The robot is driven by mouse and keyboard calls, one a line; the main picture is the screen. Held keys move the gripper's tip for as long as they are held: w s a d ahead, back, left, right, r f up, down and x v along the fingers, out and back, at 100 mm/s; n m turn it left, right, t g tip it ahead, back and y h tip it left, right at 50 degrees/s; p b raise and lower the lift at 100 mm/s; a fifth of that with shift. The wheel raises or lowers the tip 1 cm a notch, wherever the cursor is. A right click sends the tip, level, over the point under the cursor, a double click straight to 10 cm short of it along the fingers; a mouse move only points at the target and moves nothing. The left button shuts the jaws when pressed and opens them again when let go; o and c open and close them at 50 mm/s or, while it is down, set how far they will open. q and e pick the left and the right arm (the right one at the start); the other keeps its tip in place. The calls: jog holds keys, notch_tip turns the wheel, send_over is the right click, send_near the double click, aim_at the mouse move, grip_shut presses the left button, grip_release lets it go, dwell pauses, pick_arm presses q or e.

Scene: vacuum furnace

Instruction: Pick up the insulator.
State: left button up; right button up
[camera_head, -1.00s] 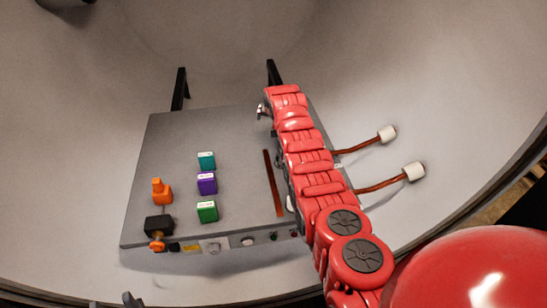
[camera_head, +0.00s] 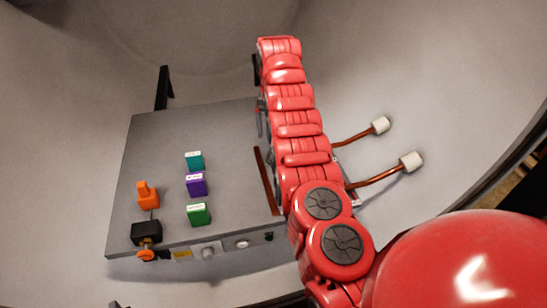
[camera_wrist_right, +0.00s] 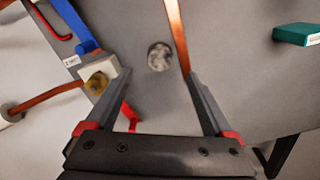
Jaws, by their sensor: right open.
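A round, mottled grey-white piece (camera_wrist_right: 159,57) sits on the grey panel in the right wrist view, just beyond and between my right fingertips. It may be the insulator; I cannot tell for sure. My right gripper (camera_wrist_right: 160,78) is open, with nothing between its fingers. In the head view my red right arm hides the gripper and that piece. Two white cylinders (camera_head: 381,124) (camera_head: 411,161) cap the copper rods right of the arm. My left gripper is not in view.
The grey panel (camera_head: 150,130) carries teal (camera_head: 194,160), purple (camera_head: 196,184) and green (camera_head: 198,213) blocks and an orange part (camera_head: 147,195). A white block with a brass centre (camera_wrist_right: 98,80) lies close to my left finger. A copper strip (camera_wrist_right: 177,35) runs near the right finger.

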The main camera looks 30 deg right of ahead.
notch_tip(320, 180, down, 4)
jog(key=shift+f+p, duration=0.25)
jog(key=shift+p, duration=0.25)
jog(key=shift+f+p, duration=0.4)
jog(key=shift+f, duration=0.05)
jog(key=shift+w+d+f, duration=0.1)
jog(key=shift+d+f, duration=0.05)
jog(key=shift+f, duration=0.35)
jog(key=shift+w+d+f, duration=0.1)
jog(key=shift+f, duration=0.55)
notch_tip(320, 180, down, 2)
jog(key=shift+w+f, duration=0.1)
grip_shut()
